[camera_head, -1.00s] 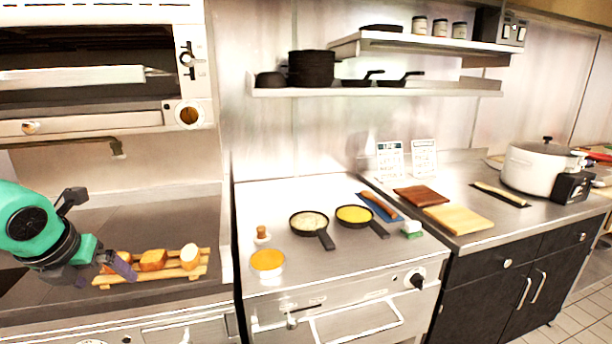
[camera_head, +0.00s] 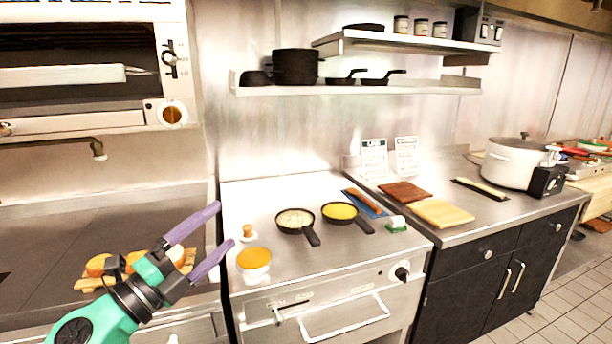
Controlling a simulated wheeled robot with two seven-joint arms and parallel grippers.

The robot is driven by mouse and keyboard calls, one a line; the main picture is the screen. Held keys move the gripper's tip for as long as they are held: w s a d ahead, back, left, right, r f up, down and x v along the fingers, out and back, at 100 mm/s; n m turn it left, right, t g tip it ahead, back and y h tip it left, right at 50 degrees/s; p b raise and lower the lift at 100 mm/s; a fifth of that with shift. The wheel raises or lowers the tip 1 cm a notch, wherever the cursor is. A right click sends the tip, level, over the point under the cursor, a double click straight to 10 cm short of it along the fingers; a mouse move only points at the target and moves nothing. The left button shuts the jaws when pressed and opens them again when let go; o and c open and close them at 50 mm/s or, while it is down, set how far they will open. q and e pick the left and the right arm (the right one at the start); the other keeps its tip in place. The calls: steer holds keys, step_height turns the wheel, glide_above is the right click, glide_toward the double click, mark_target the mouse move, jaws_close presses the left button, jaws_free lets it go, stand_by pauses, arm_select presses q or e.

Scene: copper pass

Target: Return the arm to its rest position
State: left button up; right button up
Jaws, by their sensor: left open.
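My left arm comes in from the lower left, green with a dark wrist. Its left gripper (camera_head: 222,236) has two purple fingers spread apart with nothing between them. It appears in front of the wooden rack (camera_head: 88,286) and the left edge of the steel range top. Orange-brown food pieces (camera_head: 97,265) lie on the rack, partly hidden behind my arm. My right gripper is not in view.
On the steel top (camera_head: 290,262) stand a bowl of orange food (camera_head: 254,260), two small pans (camera_head: 295,222) (camera_head: 341,212) and a small shaker (camera_head: 248,231). Boards (camera_head: 442,213) and a white pot (camera_head: 511,163) are farther right. A shelf (camera_head: 420,90) hangs above.

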arm_select(q)
steer(key=w+a+f+n+t+y, duration=0.1)
steer(key=a+f+n+t+y, duration=0.1)
steer(key=a+f+n+y, duration=1.15)
steer(key=s+f+n+g+y, duration=0.2)
steer(key=s+f+n+g, duration=0.35)
steer(key=f+n, duration=0.3)
steer(key=s+d+f+n+g+h, duration=0.1)
steer(key=s+d+f+g+h, duration=0.15)
steer(key=s+f+g, duration=0.4)
steer(key=s+d+f+n+g+h, duration=0.1)
steer(key=s+d+f+g, duration=0.3)
steer(key=s+f, duration=0.55)
steer(key=s+f+g, duration=0.1)
steer(key=s+f, duration=0.1)
steer(key=f, duration=1)
steer(key=s+f, duration=0.2)
steer(key=f, duration=1.1)
steer(key=s+a+f+g, duration=0.1)
steer(key=s+a+f, duration=0.2)
steer(key=s+f, duration=0.8)
steer(key=s, duration=0.3)
steer(key=shift+s+a, duration=0.15)
steer(key=shift+a, duration=0.05)
